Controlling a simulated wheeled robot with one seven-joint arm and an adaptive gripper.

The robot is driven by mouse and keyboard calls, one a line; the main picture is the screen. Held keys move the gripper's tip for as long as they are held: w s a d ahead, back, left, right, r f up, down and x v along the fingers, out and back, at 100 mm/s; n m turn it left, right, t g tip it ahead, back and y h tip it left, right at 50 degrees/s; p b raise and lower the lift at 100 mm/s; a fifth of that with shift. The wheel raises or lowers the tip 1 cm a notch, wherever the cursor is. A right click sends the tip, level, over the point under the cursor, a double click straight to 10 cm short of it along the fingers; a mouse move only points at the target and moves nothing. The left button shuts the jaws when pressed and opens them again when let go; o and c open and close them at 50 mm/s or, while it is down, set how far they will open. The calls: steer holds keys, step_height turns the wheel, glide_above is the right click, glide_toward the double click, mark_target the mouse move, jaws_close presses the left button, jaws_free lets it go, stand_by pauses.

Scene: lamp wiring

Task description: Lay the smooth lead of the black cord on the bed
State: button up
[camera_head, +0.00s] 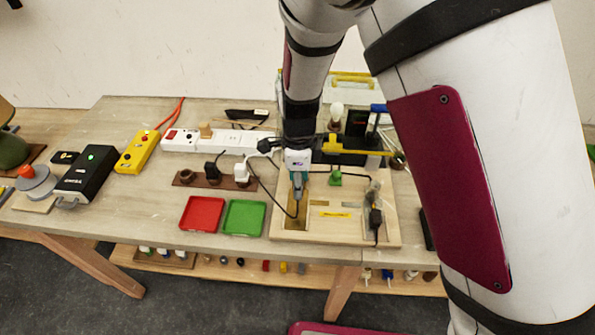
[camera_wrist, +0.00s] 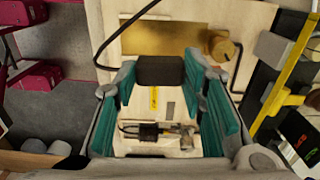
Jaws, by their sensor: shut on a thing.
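My gripper (camera_head: 297,187) points down over the left part of a light wooden board (camera_head: 335,238). In the wrist view my teal fingers are shut on a black block (camera_wrist: 160,71), which has a black cord (camera_wrist: 118,34) running from it. A brass plate (camera_head: 292,219), seemingly the bed, lies under my gripper; it also shows in the wrist view (camera_wrist: 150,38), with a round brass part (camera_wrist: 221,47) at one end. The block appears to be above the board and beside the plate; its exact height is unclear. I cannot make out the smooth lead.
Another black fitting (camera_head: 375,218) with a cord lies on the board's right. Red (camera_head: 202,213) and green (camera_head: 244,217) trays stand left of the board. A white power strip (camera_head: 215,141) and black holder with a yellow bar (camera_head: 345,149) stand behind.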

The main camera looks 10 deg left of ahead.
steer(key=shift+a+f+m, duration=0.1)
steer(key=shift+a+m, duration=0.15)
steer(key=shift+m, duration=0.05)
steer(key=shift+f+b, duration=1.35)
steer(key=shift+f, duration=1)
steer(key=shift+s, duration=0.1)
steer(key=shift+f, duration=0.2)
steer(key=shift+f, duration=0.6)
steer(key=shift+f, duration=0.1)
steer(key=shift+f, duration=0.45)
steer(key=shift+f, duration=0.2)
